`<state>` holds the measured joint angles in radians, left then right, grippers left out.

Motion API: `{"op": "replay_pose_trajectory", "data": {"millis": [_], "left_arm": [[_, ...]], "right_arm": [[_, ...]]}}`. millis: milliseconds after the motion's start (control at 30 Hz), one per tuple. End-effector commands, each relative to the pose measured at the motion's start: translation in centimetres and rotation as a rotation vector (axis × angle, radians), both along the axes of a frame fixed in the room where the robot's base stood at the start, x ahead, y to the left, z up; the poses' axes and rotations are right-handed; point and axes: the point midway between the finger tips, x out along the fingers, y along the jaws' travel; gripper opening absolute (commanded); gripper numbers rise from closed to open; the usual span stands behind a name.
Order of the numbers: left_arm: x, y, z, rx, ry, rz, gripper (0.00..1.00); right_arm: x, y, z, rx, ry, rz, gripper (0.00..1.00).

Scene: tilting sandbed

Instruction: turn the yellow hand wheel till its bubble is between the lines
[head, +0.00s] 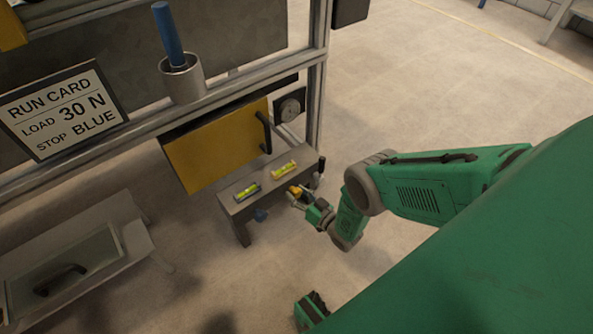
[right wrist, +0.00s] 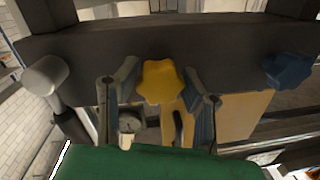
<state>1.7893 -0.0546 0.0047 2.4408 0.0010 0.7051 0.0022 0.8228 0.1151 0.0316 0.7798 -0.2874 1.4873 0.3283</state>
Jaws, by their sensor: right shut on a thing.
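The yellow hand wheel (head: 295,191) is on the front side of a grey bench bracket (head: 232,206). In the right wrist view the lobed yellow wheel (right wrist: 160,81) sits between my fingers. My right gripper (head: 300,197) is shut on it; the fingers (right wrist: 159,76) flank it left and right. A vial with a yellow mount (head: 285,170) lies on the bracket top above this wheel. A second vial with a dark blue mount (head: 247,191) lies to its left. The bubbles are too small to read against their lines. My left gripper is not clearly seen.
A blue hand wheel (head: 261,215) is left of the yellow one and also shows in the right wrist view (right wrist: 288,70). A dark lever (head: 319,168) stands at the bracket's right end. A yellow panel (head: 218,150) is behind. Open floor lies to the right.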

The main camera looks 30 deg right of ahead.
Motion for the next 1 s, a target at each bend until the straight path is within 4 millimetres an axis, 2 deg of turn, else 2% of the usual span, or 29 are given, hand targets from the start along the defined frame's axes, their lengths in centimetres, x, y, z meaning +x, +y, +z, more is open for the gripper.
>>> {"op": "replay_pose_trajectory", "data": {"millis": [67,100,133,433,567,667,1000], "left_arm": [[0.0,0.0,0.0,0.000,0.000,0.000,0.40],[0.0,0.0,0.0,0.000,0.000,0.000,0.40],[0.0,0.0,0.0,0.000,0.000,0.000,0.40],[0.0,0.0,0.0,0.000,0.000,0.000,0.40],[-0.1,0.0,0.0,0.000,-0.002,0.000,0.40],[-0.1,0.0,0.1,0.000,-0.002,0.000,0.40],[-0.1,0.0,0.0,0.000,-0.002,0.000,0.40]], "right_arm": [[-0.6,-0.1,-0.7,-0.003,0.019,-0.002,0.07],[-0.6,-0.2,-0.6,-0.004,0.019,-0.002,0.49],[-0.6,-0.2,-0.6,-0.003,0.018,-0.001,0.58],[-0.3,-0.1,-0.2,-0.002,0.006,0.000,0.58],[-1.0,-0.2,-0.2,-0.002,0.008,-0.001,0.58],[-2.4,-0.5,-0.2,-0.002,0.010,-0.002,0.58],[-9.4,-1.8,0.1,-0.001,0.012,-0.001,0.58]]}}
